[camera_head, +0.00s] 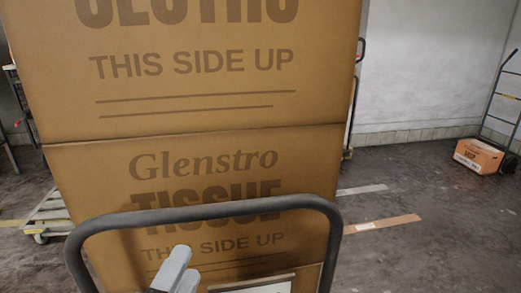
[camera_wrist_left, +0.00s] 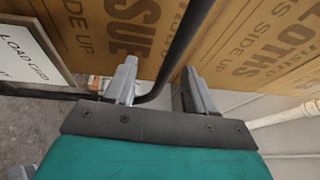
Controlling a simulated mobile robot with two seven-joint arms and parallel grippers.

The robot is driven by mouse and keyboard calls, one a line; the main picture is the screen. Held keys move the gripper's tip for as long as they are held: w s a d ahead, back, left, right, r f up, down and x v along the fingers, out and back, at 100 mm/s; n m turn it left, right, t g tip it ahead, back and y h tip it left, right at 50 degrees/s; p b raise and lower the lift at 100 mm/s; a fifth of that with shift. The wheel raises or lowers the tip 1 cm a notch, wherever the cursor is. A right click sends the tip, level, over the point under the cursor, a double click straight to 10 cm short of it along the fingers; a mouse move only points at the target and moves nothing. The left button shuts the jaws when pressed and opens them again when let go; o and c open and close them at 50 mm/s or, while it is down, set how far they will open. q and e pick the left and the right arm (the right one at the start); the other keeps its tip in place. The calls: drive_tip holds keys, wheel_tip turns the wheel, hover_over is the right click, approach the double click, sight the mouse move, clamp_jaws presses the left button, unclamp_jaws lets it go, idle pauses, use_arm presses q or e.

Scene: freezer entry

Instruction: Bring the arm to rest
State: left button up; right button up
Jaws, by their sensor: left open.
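My left gripper (camera_head: 176,271) shows at the lower middle of the head view, in front of the lower carton and below the top bar of a dark cart handle (camera_head: 205,214). In the left wrist view, the two grey fingers of my left gripper (camera_wrist_left: 160,88) stand wide apart. The dark handle bar (camera_wrist_left: 178,55) crosses the gap between them in the picture; I cannot tell whether it lies between the fingers or beyond them. No object is held.
Two large brown cartons, the upper one (camera_head: 200,75) on the lower one (camera_head: 90,185), stand behind the handle. A framed sign (camera_head: 265,288) hangs low. An orange box (camera_head: 479,156) sits by a hand truck at right. Right-hand floor is mostly clear.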

use_arm(q)
drive_tip(key=s+a+f+n+g+p, duration=0.1)
drive_tip(key=f+n+g, duration=0.3)
drive_tip(key=f+n, duration=0.4)
drive_tip(key=s+a+f+n+g+p, duration=0.2)
drive_tip(key=f+n, duration=0.6)
drive_tip(key=f, duration=0.6)
drive_tip(key=shift+s+f+n+g+p, duration=0.35)
drive_tip(key=shift+s+g+p, duration=0.25)
drive_tip(key=shift+s+g, duration=0.45)
drive_tip(key=shift+w+a, duration=0.1)
drive_tip(key=shift+w, duration=0.1)
drive_tip(key=shift+c, duration=0.5)
use_arm(e)
drive_tip(key=r, duration=0.1)
drive_tip(key=d, duration=0.1)
drive_tip(key=r, duration=0.1)
drive_tip(key=shift+s+d+r+h, duration=0.15)
drive_tip(key=shift+s+r+h, duration=0.15)
drive_tip(key=shift+s, duration=0.05)
